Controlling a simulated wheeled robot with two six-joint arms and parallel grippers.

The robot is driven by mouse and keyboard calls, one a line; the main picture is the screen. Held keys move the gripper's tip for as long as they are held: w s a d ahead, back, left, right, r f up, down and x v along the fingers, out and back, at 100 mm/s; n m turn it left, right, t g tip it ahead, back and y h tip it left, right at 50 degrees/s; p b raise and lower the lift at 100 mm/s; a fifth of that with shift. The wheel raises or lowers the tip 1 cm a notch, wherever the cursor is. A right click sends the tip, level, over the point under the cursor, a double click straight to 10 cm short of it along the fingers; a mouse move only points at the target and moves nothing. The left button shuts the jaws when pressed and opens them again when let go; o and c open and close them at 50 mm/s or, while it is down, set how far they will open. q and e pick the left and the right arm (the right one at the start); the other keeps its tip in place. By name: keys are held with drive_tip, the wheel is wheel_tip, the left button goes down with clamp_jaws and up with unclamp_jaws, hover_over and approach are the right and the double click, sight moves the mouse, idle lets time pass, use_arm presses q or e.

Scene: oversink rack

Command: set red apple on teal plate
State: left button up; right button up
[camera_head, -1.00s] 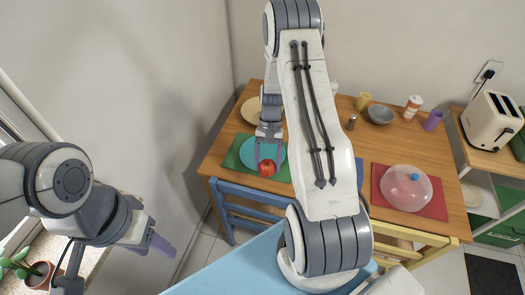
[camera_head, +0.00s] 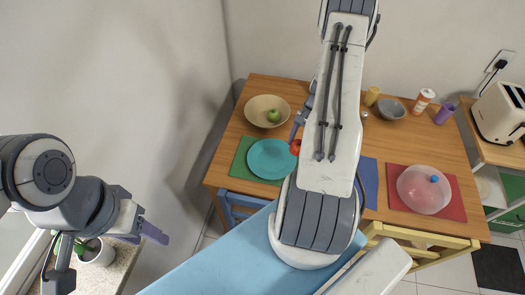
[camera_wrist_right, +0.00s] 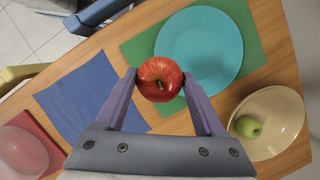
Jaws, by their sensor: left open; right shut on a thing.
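My right gripper (camera_wrist_right: 160,82) is shut on the red apple (camera_wrist_right: 160,79), which sits between its two purple fingers in the right wrist view. In the head view the apple (camera_head: 296,147) shows partly, just right of the teal plate (camera_head: 268,160), with my right arm hiding part of it and most of the gripper. The teal plate lies flat and empty on a green placemat (camera_head: 241,160); in the right wrist view the plate (camera_wrist_right: 205,45) is behind and right of the apple. My left gripper (camera_head: 146,234) is open and empty, away from the table at lower left.
A beige bowl (camera_head: 256,108) with a green apple (camera_head: 274,115) stands behind the plate. A blue placemat (camera_wrist_right: 90,95) lies beside the green one. Chairs stand along the table's front edge.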

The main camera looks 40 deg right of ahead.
drive_tip(key=w+a+f+b, duration=0.2)
drive_tip(key=w, duration=0.1)
drive_tip(key=w+a+f+b, duration=0.2)
drive_tip(key=w, duration=0.2)
drive_tip(key=w+a+f+b, duration=0.2)
drive_tip(key=w+f, duration=0.1)
drive_tip(key=shift+w+a, duration=0.2)
drive_tip(key=shift+w, duration=0.2)
wheel_tip(320, 180, down, 4)
drive_tip(key=b, duration=0.3)
drive_tip(key=shift+f, duration=0.1)
drive_tip(key=shift+r, duration=0.2)
drive_tip(key=shift+f, duration=0.1)
drive_tip(key=o, duration=1)
drive_tip(key=shift+f, duration=0.15)
drive_tip(key=o, duration=0.4)
